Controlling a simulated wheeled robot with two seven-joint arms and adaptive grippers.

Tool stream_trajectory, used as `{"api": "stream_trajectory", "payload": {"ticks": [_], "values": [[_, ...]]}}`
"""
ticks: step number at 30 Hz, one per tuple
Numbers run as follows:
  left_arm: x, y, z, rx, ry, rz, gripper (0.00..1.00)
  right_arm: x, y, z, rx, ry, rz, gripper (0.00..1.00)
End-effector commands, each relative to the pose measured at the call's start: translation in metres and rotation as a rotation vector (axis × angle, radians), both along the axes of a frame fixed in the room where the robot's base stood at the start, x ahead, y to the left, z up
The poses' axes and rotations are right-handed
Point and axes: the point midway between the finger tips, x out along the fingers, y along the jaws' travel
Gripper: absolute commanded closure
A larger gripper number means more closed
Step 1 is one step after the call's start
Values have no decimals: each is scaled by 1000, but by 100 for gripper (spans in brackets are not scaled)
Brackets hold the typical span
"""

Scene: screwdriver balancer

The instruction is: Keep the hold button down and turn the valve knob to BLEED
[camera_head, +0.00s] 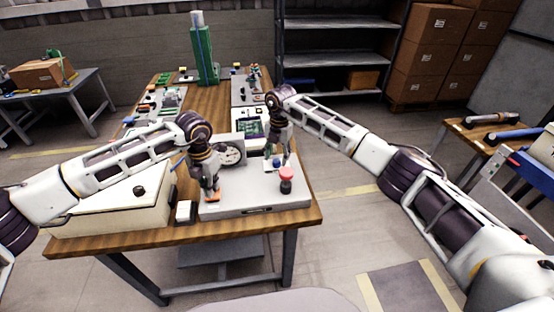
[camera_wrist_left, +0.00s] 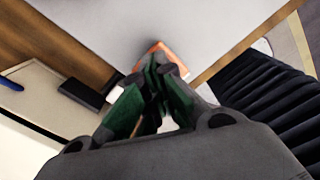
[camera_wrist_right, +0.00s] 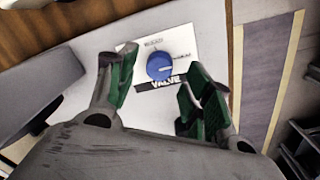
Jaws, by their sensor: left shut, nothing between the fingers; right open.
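An orange button (camera_head: 212,198) sits on the grey panel box (camera_head: 250,199) near its left front. My left gripper (camera_head: 211,192) is shut and points down with its tips on or just over the button. In the left wrist view the orange piece (camera_wrist_left: 162,54) shows partly behind the fingertips (camera_wrist_left: 158,75). The blue valve knob (camera_wrist_right: 158,66) stands on a white label plate reading VALVE, with two small blurred position words. My right gripper (camera_wrist_right: 160,85) is open above the knob, fingers to either side in view and apart from it. In the head view the knob (camera_head: 277,163) is partly hidden.
A red mushroom button (camera_head: 286,174) stands right of the left gripper on the box. A round gauge (camera_head: 231,154) stands behind. A cream box (camera_head: 115,207) and a small white block (camera_head: 185,212) lie to the left. The table (camera_head: 150,238) ends close in front.

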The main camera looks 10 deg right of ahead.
Motion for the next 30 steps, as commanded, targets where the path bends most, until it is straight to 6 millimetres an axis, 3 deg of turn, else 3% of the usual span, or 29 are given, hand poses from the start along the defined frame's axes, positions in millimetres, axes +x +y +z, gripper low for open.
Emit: {"api": "stream_trajectory", "payload": {"ticks": [7, 18, 27, 30], "values": [[0, 0, -1, 1, 2, 0, 100, 0, 1, -19, 0, 0, 0, 49], [0, 0, -1, 1, 2, 0, 100, 1, 1, -22, 0, 0, 0, 49], [-1, 0, -1, 1, 2, 0, 100, 1, 1, -22, 0, 0, 0, 88], [0, 0, -1, 1, 2, 0, 100, 1, 1, -22, 0, 0, 0, 96]]}}
